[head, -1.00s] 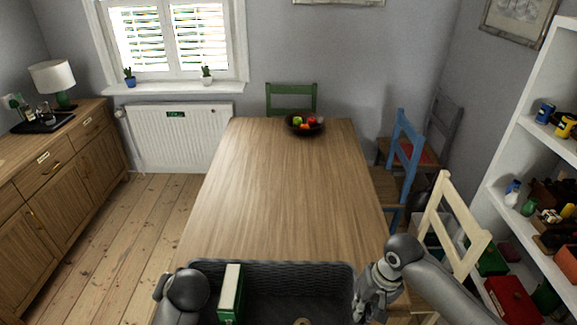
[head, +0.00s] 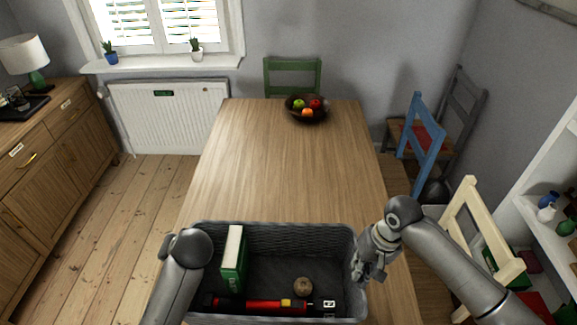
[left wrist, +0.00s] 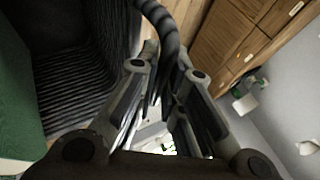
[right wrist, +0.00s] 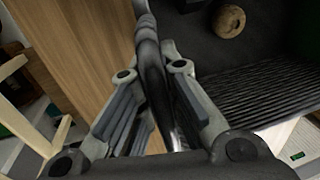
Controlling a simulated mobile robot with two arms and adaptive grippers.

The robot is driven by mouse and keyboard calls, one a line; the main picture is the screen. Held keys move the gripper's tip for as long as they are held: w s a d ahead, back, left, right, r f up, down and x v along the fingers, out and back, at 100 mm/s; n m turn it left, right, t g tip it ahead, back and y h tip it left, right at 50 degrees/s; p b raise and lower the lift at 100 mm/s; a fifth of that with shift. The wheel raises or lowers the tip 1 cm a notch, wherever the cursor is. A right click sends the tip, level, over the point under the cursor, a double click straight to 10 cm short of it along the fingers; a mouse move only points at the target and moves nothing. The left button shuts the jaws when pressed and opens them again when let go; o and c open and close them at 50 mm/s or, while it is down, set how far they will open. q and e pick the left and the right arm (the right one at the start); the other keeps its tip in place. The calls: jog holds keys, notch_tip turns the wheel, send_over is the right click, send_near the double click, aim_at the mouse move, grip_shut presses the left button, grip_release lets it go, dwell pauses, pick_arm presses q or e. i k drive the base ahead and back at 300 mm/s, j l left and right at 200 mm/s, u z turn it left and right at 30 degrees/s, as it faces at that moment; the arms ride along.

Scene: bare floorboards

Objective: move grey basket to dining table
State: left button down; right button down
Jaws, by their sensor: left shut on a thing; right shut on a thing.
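The grey woven basket (head: 290,237) is at the near end of the wooden dining table (head: 285,165). I cannot tell whether it touches the tabletop. It holds a green box with a white side (head: 233,262), a red and black tool (head: 262,305) and a small round brown thing (head: 303,287). My right gripper (head: 363,270) is shut on the basket's right rim, which passes between its fingers in the right wrist view (right wrist: 155,90). My left gripper is shut on the left rim in the left wrist view (left wrist: 165,80); in the head view my arm mostly hides it.
A fruit bowl (head: 307,110) stands at the table's far end. A green chair (head: 292,75) is behind it. Blue (head: 424,130) and cream (head: 475,235) chairs are on the right, near a white shelf (head: 540,170). The middle of the tabletop is clear.

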aim_at(278, 221)
jog(key=i, duration=0.95)
